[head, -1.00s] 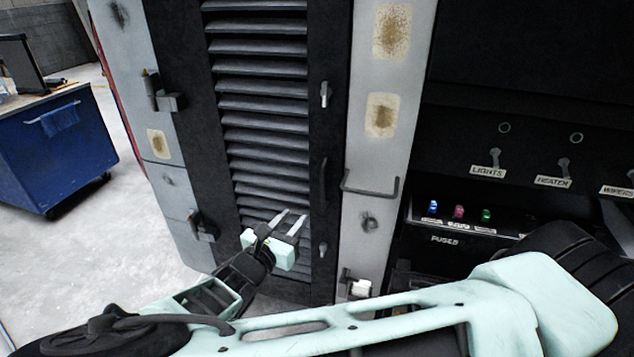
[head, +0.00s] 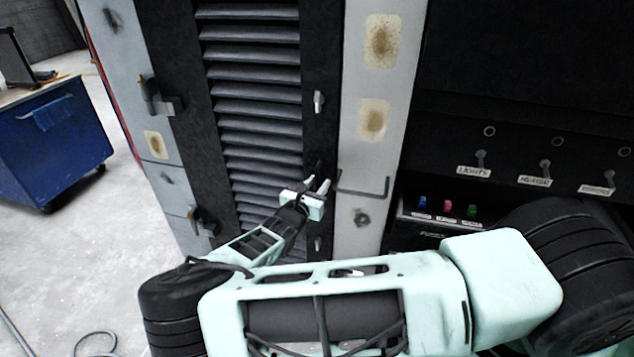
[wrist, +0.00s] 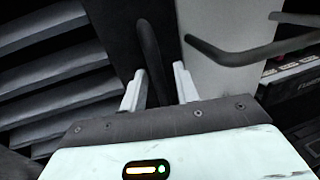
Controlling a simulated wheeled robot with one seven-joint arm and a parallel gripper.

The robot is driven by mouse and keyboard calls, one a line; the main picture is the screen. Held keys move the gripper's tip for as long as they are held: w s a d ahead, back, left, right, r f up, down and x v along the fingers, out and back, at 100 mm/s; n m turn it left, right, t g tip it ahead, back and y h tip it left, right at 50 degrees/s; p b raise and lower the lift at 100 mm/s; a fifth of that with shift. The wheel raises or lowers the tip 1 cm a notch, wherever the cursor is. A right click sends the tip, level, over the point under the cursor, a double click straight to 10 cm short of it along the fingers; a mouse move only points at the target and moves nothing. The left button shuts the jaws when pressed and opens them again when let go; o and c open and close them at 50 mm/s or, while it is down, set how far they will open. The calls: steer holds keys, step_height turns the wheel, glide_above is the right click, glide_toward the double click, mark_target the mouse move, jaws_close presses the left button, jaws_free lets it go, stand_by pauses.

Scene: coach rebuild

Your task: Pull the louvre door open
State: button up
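The louvre door (head: 225,150) is a dark panel with grey slats and looks closed in its frame. My gripper (head: 321,186) is at the handle, in front of the door. In the wrist view my gripper (wrist: 157,82) is open, with one pale finger on each side of the bar. Gaps show beside the bar. A small upper catch (head: 319,101) and a lower catch (head: 318,244) sit on the same stile.
A grey bent rail (head: 363,192) sticks out from the pale pillar just right of my gripper, and is close in the wrist view. A switch panel (head: 520,165) is further right. A blue cart (head: 55,150) stands at the left, with clear floor before the door.

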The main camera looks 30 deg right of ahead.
jaws_close()
